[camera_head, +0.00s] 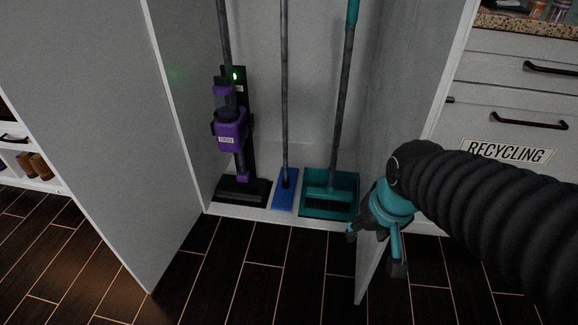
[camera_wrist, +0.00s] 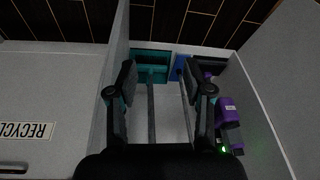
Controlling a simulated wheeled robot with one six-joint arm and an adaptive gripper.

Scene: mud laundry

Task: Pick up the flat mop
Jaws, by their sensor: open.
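The flat mop (camera_head: 285,188) stands upright in the open cabinet, with a blue flat head on the cabinet floor and a thin grey pole rising out of the top of the head view. Its blue head also shows in the wrist view (camera_wrist: 181,62), upside down, between and beyond the fingers. My gripper (camera_head: 374,250) is open and empty, outside the cabinet by the right door in the head view. In the wrist view its two fingers (camera_wrist: 158,88) are spread apart, with the mop pole and a second pole seen between them. It does not touch the mop.
A purple upright vacuum (camera_head: 230,133) stands left of the mop. A teal dustpan (camera_head: 330,205) with a long-handled teal broom (camera_head: 338,130) stands right. Open cabinet doors flank them. A drawer unit labelled RECYCLING (camera_head: 508,151) stands at right. The dark floor in front is clear.

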